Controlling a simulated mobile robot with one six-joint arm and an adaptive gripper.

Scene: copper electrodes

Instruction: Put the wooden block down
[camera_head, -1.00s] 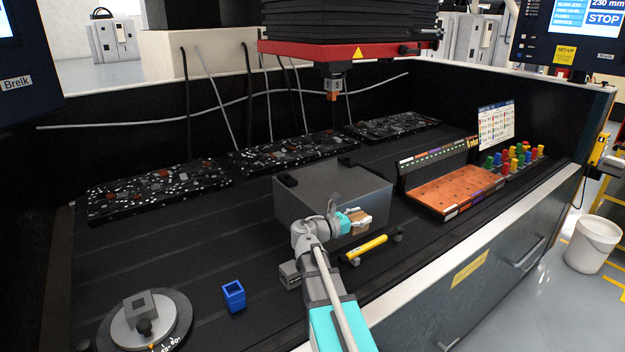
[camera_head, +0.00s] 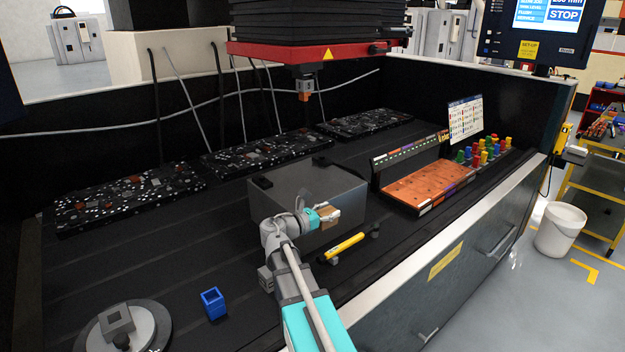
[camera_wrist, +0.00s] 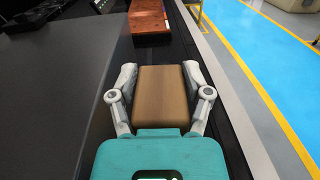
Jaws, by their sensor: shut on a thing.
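The wooden block (camera_wrist: 161,92) is a light brown rectangular piece. My gripper (camera_wrist: 161,85) is shut on it, with one finger along each side in the wrist view. In the head view my gripper (camera_head: 325,213) holds the block (camera_head: 331,216) at the near right side of the large grey metal block (camera_head: 310,185). The block appears to be above the dark machine bed; the height of the gap cannot be told. Its underside is hidden.
A yellow cylindrical tool (camera_head: 343,247) lies just below the gripper. The orange electrode rack (camera_head: 430,186) is to the right. The white front edge (camera_head: 450,230) bounds the bed.

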